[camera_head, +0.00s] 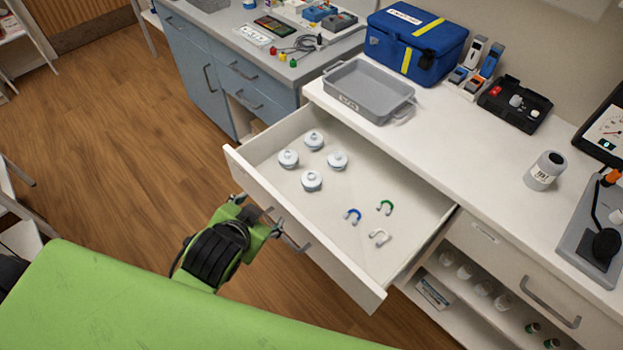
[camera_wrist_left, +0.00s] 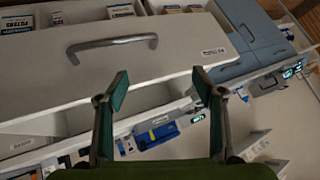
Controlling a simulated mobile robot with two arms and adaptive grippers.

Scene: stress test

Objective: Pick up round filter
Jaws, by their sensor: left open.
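Several round filters (camera_head: 311,181), pale grey-white with a small stub on top, stand upright in the left part of the open white drawer (camera_head: 405,178) in the head view. They stand apart from one another. My left gripper (camera_head: 258,211) is open and empty, outside the drawer at its front, lower left of the filters. In the left wrist view its two green-padded fingers (camera_wrist_left: 160,90) are spread wide, with the drawer front and its handle (camera_wrist_left: 112,44) beyond them. No filter is clearly seen there. My right gripper is not in view.
Blue (camera_head: 353,215), green (camera_head: 385,207) and white (camera_head: 379,238) U-shaped clips lie in the drawer's right part. A grey tray (camera_head: 372,103) and a blue case (camera_head: 412,52) stand on the counter behind. The drawer's front wall lies between my left gripper and the filters.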

